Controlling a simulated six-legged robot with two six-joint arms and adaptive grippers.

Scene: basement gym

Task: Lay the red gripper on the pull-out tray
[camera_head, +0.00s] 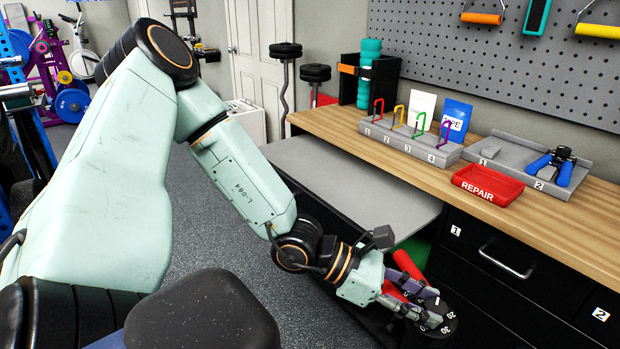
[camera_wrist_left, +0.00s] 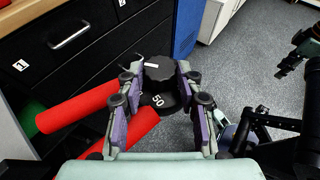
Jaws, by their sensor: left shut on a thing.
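The red gripper is a hand exerciser with two red handles (camera_head: 409,266) and a black numbered dial (camera_head: 440,320). My left gripper (camera_head: 416,303) is shut on it by the dial end; its fingers partly hide it. In the left wrist view the dial (camera_wrist_left: 160,69) sits between my left fingertips (camera_wrist_left: 160,92), and the red handles (camera_wrist_left: 78,107) stick out to the left. The pull-out tray (camera_head: 350,180) is a bare grey board extended from under the wooden worktop. My left gripper is in front of the tray's near right corner, clear of its surface.
On the worktop (camera_head: 420,172) stand a numbered rack (camera_head: 410,140) of coloured clips, a red REPAIR bin (camera_head: 487,186) and a grey holder (camera_head: 510,150) with a blue hand gripper (camera_head: 553,165). Black drawers (camera_head: 500,265) are at right.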

